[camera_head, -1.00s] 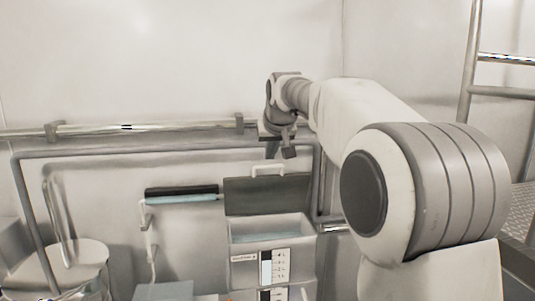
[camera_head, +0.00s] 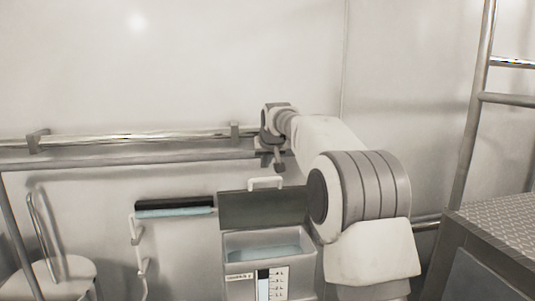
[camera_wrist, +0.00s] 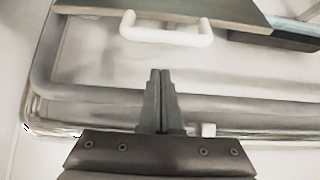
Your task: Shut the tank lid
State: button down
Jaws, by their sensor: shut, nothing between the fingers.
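The tank (camera_head: 240,270) is a pale box with a level scale on its front and bluish liquid inside. Its dark lid (camera_head: 262,209) stands raised at the tank's back edge, so the tank is open. A white handle (camera_head: 265,182) sits on the lid's upper edge; the handle also shows in the wrist view (camera_wrist: 166,34), with part of the lid (camera_wrist: 235,12) behind it. My gripper (camera_head: 273,166) is above the handle and apart from it. In the wrist view my gripper (camera_wrist: 158,75) has its fingers together and empty, pointing toward the handle.
Horizontal pipes (camera_head: 130,155) run along the wall behind the tank. A dark and light-blue bar (camera_head: 175,206) is left of the lid. A round stool (camera_head: 60,272) stands at the far left. A metal platform (camera_head: 500,232) with railings is at the right.

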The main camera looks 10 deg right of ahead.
notch_tip(320, 180, down, 2)
jog(key=shift+f, duration=0.25)
jog(key=shift+s+f, duration=0.2)
jog(key=shift+s, duration=0.6)
jog(key=shift+s+f, duration=0.1)
jog(key=shift+f, duration=0.05)
